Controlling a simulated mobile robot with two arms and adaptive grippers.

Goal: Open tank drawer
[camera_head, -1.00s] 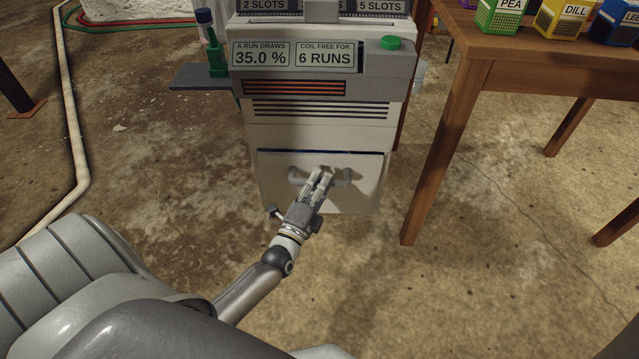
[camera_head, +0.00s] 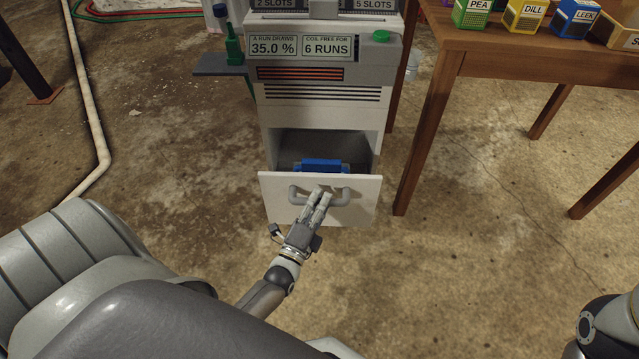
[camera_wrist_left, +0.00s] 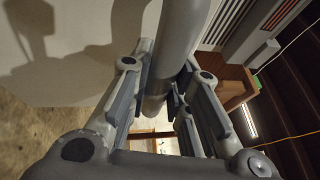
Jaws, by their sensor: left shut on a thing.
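The tank drawer (camera_head: 356,214) at the bottom of the white machine stands partly open, its white front pulled out toward me. Its grey bar handle (camera_head: 341,197) runs across the front. Inside the drawer, a blue object (camera_head: 321,166) shows behind the front panel; the rest of it is hidden. My left gripper (camera_head: 319,196) is at the middle of the handle and shut on it. In the left wrist view the grey handle bar (camera_wrist_left: 178,50) passes between the two fingers (camera_wrist_left: 160,95). Part of my right arm shows at the lower right, but its gripper is out of view.
The machine (camera_head: 330,115) has a green button (camera_head: 381,37) and signs on its front. A wooden table (camera_head: 500,60) with several coloured boxes stands to the right. A grey side shelf (camera_head: 222,65) with a green bottle is at the left. Floor in front is clear.

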